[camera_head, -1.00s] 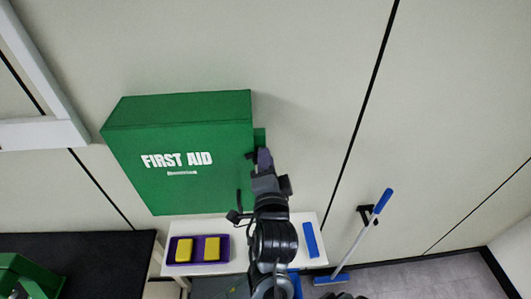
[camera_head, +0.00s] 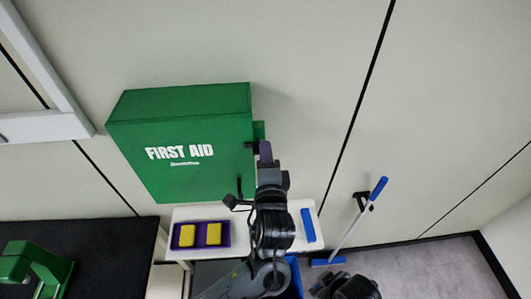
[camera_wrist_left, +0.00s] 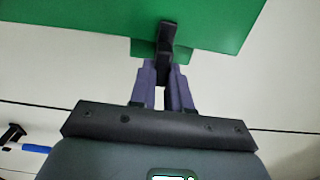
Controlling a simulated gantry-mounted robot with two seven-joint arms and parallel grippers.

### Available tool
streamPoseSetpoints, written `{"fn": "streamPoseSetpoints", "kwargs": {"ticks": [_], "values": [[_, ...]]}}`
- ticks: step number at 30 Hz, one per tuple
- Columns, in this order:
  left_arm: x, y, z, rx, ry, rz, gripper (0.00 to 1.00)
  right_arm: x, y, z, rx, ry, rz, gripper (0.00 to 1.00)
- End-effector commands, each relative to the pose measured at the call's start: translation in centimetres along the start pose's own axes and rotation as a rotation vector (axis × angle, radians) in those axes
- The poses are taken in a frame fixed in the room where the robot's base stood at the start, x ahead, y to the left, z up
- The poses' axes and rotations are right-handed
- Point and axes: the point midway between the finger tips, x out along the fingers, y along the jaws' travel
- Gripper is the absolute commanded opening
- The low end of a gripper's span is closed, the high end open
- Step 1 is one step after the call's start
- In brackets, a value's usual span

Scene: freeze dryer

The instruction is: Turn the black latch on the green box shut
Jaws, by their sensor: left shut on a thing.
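The green box (camera_head: 190,178), marked FIRST AID, is on the wall. Its black latch (camera_head: 250,145) sits at the right edge of the front, beside a small green tab (camera_head: 259,130). The latch lies roughly level across that edge in the head view. My left gripper (camera_head: 264,150) is at the right edge of the box, its purple-grey fingers shut on the latch. In the left wrist view the latch (camera_wrist_left: 167,38) stands out from between the fingertips (camera_wrist_left: 163,72). A dark part of my right arm shows at the bottom; its jaws cannot be made out.
A white table (camera_head: 281,241) below the box holds a purple tray (camera_head: 229,241) with two yellow blocks and a blue bar (camera_head: 308,225). A blue-handled squeegee (camera_head: 347,226) leans on the wall at right. A black worktop (camera_head: 115,240) is at lower left.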

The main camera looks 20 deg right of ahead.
Motion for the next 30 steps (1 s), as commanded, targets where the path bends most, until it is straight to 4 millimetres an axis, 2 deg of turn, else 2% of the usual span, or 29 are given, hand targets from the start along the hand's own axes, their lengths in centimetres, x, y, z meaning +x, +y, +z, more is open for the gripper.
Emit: {"fn": "streamPoseSetpoints", "kwargs": {"ticks": [2, 3, 8, 20, 23, 30], "values": [[0.0, 0.2, 0.0, 0.005, 0.000, 0.003, 0.00, 0.0, -0.1, 0.0, 0.002, 0.000, -0.002, 0.43], [0.0, 0.2, 0.0, 0.005, 0.000, 0.003, 0.18, 0.0, -0.1, 0.0, 0.003, 0.000, -0.002, 0.43], [0.0, 0.1, 0.0, 0.003, 0.000, 0.002, 0.43, 0.0, -0.1, 0.0, 0.005, 0.001, -0.004, 0.43], [-0.6, 0.1, -0.1, 0.000, 0.001, 0.000, 0.43, 0.3, -0.1, 0.1, 0.004, 0.000, -0.004, 0.43], [-1.6, 0.2, -0.1, -0.001, 0.002, -0.001, 0.43, 0.7, -0.1, 0.2, 0.002, 0.000, -0.002, 0.43], [-5.6, 0.3, -0.1, -0.004, 0.004, 0.002, 0.43, 1.8, 0.0, 0.6, -0.004, -0.001, 0.003, 0.43]]}}
